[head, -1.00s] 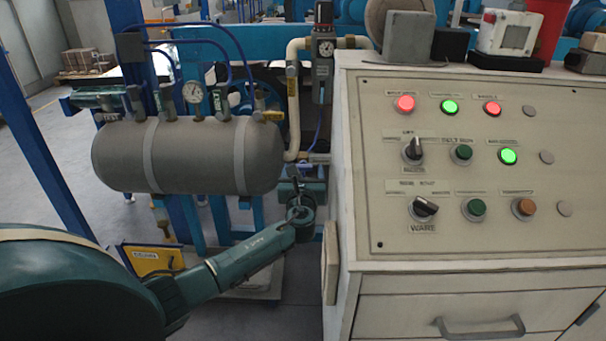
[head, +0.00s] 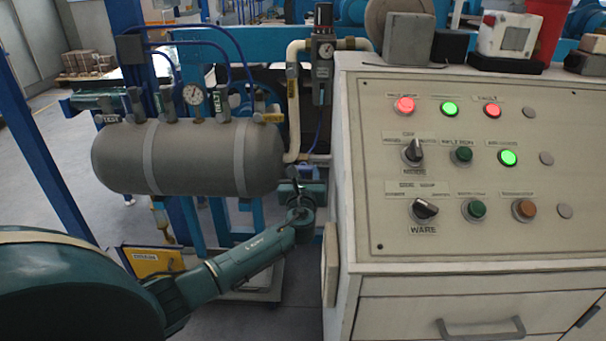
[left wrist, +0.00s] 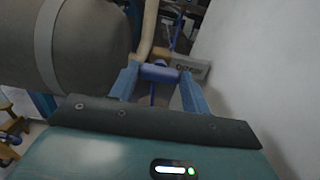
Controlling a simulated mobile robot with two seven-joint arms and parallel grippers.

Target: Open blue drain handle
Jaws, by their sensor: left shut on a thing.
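The blue drain handle (left wrist: 160,73) shows in the left wrist view as a short blue bar between the two fingers. Behind it is a grey tag (left wrist: 190,68) that seems to read "DRAIN". My left gripper (left wrist: 160,84) is shut on the handle, one blue finger on each side. In the head view my left arm reaches in from the lower left, and its gripper (head: 296,186) is small and dark beside the control cabinet. My right gripper is in neither view.
The grey tank (head: 200,158) with a gauge and valves is left of the gripper. The white control cabinet (head: 343,180) stands close on the right, leaving a narrow gap. A yellow sign (head: 150,261) is low on the left.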

